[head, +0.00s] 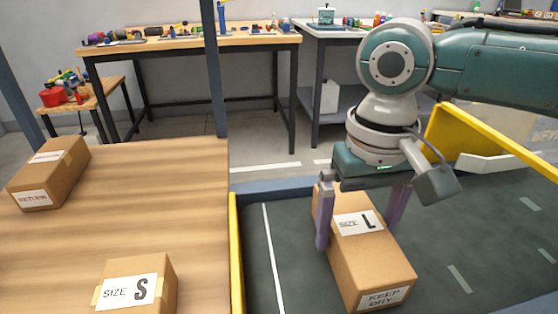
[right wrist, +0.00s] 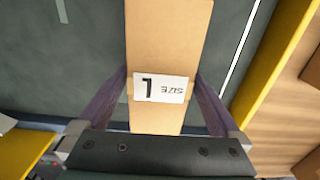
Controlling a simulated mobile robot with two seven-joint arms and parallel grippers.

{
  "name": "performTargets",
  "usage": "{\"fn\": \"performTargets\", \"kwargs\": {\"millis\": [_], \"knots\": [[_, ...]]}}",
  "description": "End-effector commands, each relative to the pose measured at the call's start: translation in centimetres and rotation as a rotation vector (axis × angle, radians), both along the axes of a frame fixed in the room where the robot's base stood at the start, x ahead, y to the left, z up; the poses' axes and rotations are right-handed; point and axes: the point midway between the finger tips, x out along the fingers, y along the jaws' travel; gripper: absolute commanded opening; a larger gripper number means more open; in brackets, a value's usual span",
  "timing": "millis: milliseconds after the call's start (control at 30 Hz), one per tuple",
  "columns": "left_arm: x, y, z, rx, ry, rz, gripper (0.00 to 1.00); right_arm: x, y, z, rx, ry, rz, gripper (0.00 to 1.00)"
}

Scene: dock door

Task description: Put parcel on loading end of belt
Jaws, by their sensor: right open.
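A long brown parcel (head: 374,262) with a "SIZE L" label and a "KEEP DRY" label lies on the dark belt (head: 285,275) in the head view. My right gripper (head: 358,230) is over it, its two purple fingers open on either side of the box. In the right wrist view the parcel (right wrist: 165,45) runs between the fingers (right wrist: 163,95), with the "L" label near the palm. A small parcel marked "SIZE S" (head: 150,270) and another parcel (head: 48,172) sit on the wooden table (head: 130,195) at left. My left gripper is not in view.
A yellow rail (head: 236,255) separates the wooden table from the belt. Another yellow rail (head: 495,140) runs along the belt's far right side. A dark upright post (head: 213,70) stands behind the table. Workbenches with tools (head: 190,40) line the back wall.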

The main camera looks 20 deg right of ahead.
Motion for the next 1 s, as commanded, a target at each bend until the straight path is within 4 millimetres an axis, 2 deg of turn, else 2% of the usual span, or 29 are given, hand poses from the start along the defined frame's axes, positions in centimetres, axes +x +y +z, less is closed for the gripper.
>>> {"fn": "performTargets", "kwargs": {"millis": [167, 400, 600, 767, 1000], "knots": [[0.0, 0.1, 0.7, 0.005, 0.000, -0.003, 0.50, 0.1, 0.0, 2.1, 0.001, -0.003, 0.001, 1.00], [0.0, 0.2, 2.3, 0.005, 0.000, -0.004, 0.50, 0.1, 0.0, 7.6, 0.002, -0.005, 0.001, 1.00], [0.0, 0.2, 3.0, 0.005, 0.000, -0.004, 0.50, 0.1, 0.0, 11.0, 0.001, -0.002, -0.001, 1.00], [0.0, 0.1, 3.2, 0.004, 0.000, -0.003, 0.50, 0.0, 0.0, 12.2, 0.001, 0.000, 0.000, 1.00], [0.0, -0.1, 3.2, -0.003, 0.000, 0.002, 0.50, 0.0, 0.0, 12.3, 0.000, 0.001, -0.001, 1.00]]}}
